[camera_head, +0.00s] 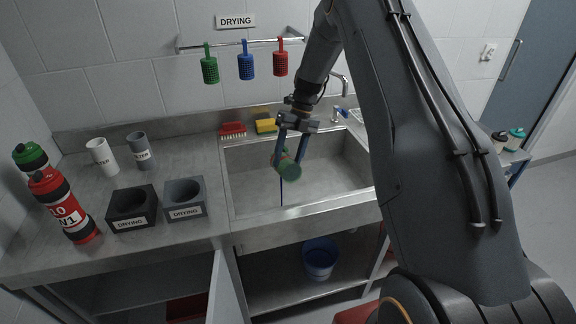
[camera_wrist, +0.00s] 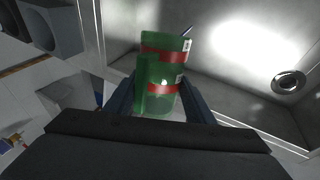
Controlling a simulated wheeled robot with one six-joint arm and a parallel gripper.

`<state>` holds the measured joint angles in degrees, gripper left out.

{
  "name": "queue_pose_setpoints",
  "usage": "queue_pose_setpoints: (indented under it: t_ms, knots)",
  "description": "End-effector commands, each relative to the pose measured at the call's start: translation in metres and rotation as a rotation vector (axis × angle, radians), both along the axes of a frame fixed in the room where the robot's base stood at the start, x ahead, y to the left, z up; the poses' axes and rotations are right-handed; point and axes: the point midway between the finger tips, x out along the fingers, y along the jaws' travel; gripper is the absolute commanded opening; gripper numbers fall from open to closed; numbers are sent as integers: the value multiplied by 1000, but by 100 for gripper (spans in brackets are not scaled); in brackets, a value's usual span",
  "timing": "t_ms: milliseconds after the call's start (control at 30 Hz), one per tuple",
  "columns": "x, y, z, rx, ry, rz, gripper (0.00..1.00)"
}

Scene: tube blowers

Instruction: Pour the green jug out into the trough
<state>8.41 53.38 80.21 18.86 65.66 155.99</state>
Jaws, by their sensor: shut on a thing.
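The green jug (camera_head: 290,171), with red bands, is held by my gripper (camera_head: 292,150) above the left part of the metal trough (camera_head: 335,180). The jug lies tipped well over, its end facing the front of the trough. A thin dark line (camera_head: 281,195) runs straight down from it, perhaps a stream; I cannot tell for sure. In the wrist view, the green jug (camera_wrist: 158,75) sits between the two fingers, which are shut on it. The trough floor (camera_wrist: 230,65) and a round drain (camera_wrist: 288,82) show behind it. The inside of the jug is hidden.
Two drying blocks (camera_head: 185,199) (camera_head: 132,208), two cups (camera_head: 139,150) (camera_head: 102,157) and a red bottle (camera_head: 64,205) stand left of the trough. A red brush (camera_head: 232,130) and a yellow sponge (camera_head: 266,126) lie behind it. Coloured holders (camera_head: 246,66) hang from the rail above.

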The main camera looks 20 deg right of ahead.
Motion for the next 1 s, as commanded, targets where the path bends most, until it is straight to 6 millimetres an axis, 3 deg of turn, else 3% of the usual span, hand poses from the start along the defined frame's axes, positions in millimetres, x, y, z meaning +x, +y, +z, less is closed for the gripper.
queue_pose_setpoints:
  t_ms: [467, 1000]
  knots:
    - [2, 1, 4, -2, 33, 0, 20]
    - [3, 1, 17, 53, -390, -2, 20]
